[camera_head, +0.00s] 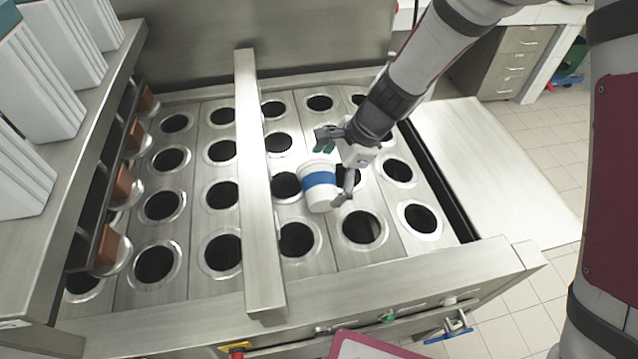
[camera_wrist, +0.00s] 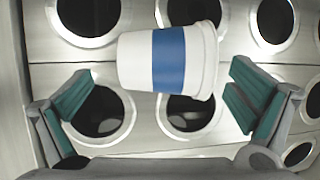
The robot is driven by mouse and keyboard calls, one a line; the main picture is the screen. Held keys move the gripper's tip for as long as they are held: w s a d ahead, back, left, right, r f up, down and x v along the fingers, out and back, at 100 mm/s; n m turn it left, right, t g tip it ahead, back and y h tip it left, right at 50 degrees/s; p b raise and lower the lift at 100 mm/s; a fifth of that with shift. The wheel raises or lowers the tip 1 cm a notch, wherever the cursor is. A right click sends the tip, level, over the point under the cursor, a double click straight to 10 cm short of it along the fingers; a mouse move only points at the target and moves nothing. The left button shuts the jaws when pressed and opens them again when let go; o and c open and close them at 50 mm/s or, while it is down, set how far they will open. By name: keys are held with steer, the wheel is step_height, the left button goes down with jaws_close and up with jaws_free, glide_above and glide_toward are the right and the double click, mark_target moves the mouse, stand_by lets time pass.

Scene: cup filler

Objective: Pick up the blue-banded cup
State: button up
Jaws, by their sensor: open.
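The blue-banded cup (camera_head: 318,186) is white with a wide blue band around its middle. In the head view it is tilted, above the holed metal plate, just left of my gripper (camera_head: 336,172). In the wrist view the cup (camera_wrist: 170,60) lies across the picture, its rim toward the right, between and slightly beyond my gripper's fingers (camera_wrist: 158,108). The fingers are spread wide with teal pads, one on each side of the cup. I see a gap between the cup and each pad. I cannot tell whether the cup rests on the plate.
The metal plate (camera_head: 332,261) has rows of round holes. A raised metal bar (camera_head: 254,170) crosses it left of the cup. White stacked containers (camera_head: 45,75) stand on a shelf at the left. A bare metal side table (camera_head: 490,160) is at the right.

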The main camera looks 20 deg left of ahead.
mark_target(324, 179)
steer(key=shift+p+x, duration=0.4)
steer(key=shift+x, duration=1.95)
steer(key=shift+w+a, duration=0.15)
steer(key=shift+w, duration=0.1)
steer(key=shift+c, duration=0.2)
steer(key=c, duration=0.7)
